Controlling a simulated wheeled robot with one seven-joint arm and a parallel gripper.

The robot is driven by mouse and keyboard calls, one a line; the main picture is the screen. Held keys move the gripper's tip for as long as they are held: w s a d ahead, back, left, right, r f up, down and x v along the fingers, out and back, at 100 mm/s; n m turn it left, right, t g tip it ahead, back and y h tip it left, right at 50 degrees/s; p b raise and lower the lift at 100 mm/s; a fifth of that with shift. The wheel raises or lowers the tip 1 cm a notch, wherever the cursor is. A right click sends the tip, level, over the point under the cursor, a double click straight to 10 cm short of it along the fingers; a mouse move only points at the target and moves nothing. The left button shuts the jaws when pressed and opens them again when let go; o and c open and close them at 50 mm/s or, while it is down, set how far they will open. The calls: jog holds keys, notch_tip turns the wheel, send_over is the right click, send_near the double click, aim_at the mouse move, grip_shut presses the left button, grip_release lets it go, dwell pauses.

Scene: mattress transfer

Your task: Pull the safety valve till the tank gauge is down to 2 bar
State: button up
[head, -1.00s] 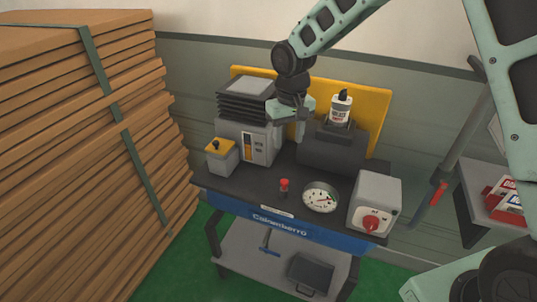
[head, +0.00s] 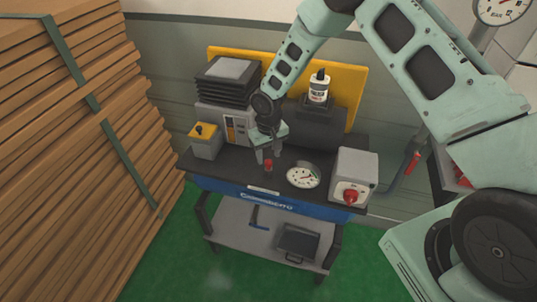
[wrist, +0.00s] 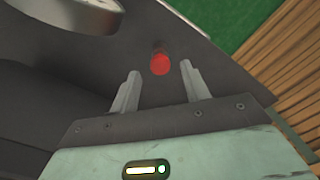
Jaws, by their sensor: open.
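The safety valve is a small red-capped knob (head: 268,165) standing on the dark bench top; it also shows in the wrist view (wrist: 160,63). The round white tank gauge (head: 303,175) stands just right of it, its dial too small to read surely; its rim shows in the wrist view (wrist: 80,15). My gripper (head: 266,157) is directly above and slightly behind the valve in the head view. In the wrist view my gripper's two fingers (wrist: 160,88) are apart, with the red cap just beyond their tips and nothing between them.
The bench top (head: 235,170) carries a grey box with a red rotary switch (head: 350,195), a yellow-topped box (head: 205,138), a finned machine (head: 228,85) and a white bottle (head: 318,88). Stacked planks (head: 70,160) stand left. Green floor (head: 180,265) is clear in front.

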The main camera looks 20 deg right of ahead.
aim_at(268, 161)
jog(key=shift+f, duration=1.2)
grip_shut()
jog(key=shift+r, duration=0.8)
grip_release()
jog(key=shift+r, duration=0.1)
notch_tip(268, 161, up, 17)
jog(key=b, duration=0.5)
jog(key=shift+r, duration=0.15)
